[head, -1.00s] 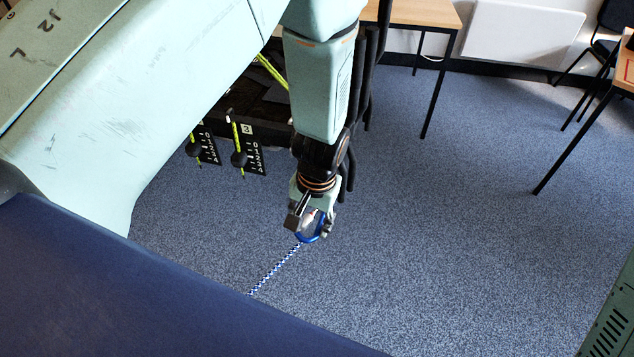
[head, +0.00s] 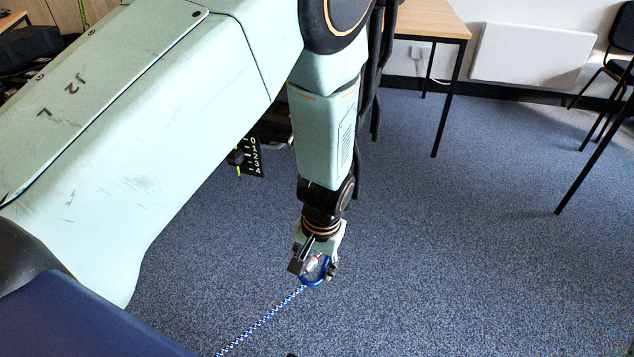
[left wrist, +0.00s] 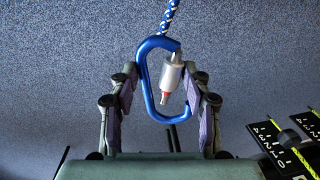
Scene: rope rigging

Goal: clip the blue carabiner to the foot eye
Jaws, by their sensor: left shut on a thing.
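The blue carabiner (left wrist: 148,78) is between the fingers of my left gripper (left wrist: 160,100), which is shut on it. In the left wrist view its silver gate sleeve (left wrist: 173,75) faces right, and a blue-and-white rope (left wrist: 170,14) runs from its top end. In the head view the carabiner (head: 314,281) shows at the tip of my left gripper (head: 314,265), above the carpet. The rope (head: 262,322) runs from it down to the lower left. The foot eye is not seen in any view. My right gripper is not in view.
Black scale plates with white numbers and yellow cords show at the right of the left wrist view (left wrist: 272,142); one is partly behind my arm in the head view (head: 253,156). A wooden table (head: 432,20) and a chair (head: 610,70) stand at the back.

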